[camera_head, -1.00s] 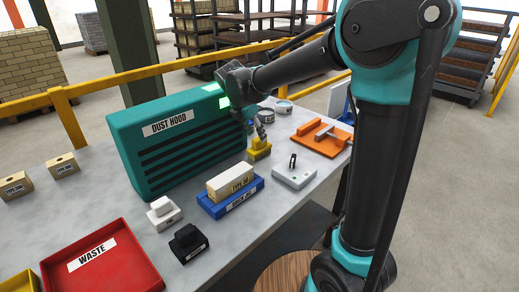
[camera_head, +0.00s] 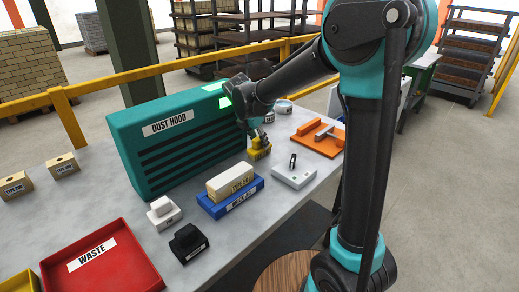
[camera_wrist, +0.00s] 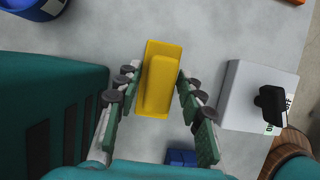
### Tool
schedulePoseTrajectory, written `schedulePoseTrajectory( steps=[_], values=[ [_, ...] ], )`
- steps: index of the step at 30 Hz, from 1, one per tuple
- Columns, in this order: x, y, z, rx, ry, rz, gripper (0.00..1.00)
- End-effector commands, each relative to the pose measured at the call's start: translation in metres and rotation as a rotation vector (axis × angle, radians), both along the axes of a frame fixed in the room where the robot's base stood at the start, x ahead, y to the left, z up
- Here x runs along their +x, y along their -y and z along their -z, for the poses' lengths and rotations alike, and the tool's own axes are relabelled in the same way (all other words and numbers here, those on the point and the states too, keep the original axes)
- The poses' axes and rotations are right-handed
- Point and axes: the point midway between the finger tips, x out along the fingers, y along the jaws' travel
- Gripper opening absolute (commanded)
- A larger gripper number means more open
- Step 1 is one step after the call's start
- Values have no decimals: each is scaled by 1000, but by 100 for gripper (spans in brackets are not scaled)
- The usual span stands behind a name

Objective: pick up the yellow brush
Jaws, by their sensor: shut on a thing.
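The yellow brush (camera_head: 260,153) is on or just above the grey table, to the right of the teal dust hood. Whether its base touches the table I cannot tell. My gripper (camera_head: 258,138) is over it, pointing down. The lower end of the brush reaches back between the fingers.
The dust hood (camera_head: 170,150) stands close on the left. A blue tray with a cream brick (camera_head: 231,184) is in front, a white device (camera_head: 294,177) and an orange board (camera_head: 325,146) to the right. A red waste tray (camera_head: 91,272) is at front left.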

Motion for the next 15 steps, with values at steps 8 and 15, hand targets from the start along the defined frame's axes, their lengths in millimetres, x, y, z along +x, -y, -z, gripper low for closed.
schedulePoseTrajectory(
  steps=[8, 15],
  values=[
    [0, 0, -1, 0, 0, 0, 6],
    [0, 0, -20, 0, 0, 0, 6]
  ],
)
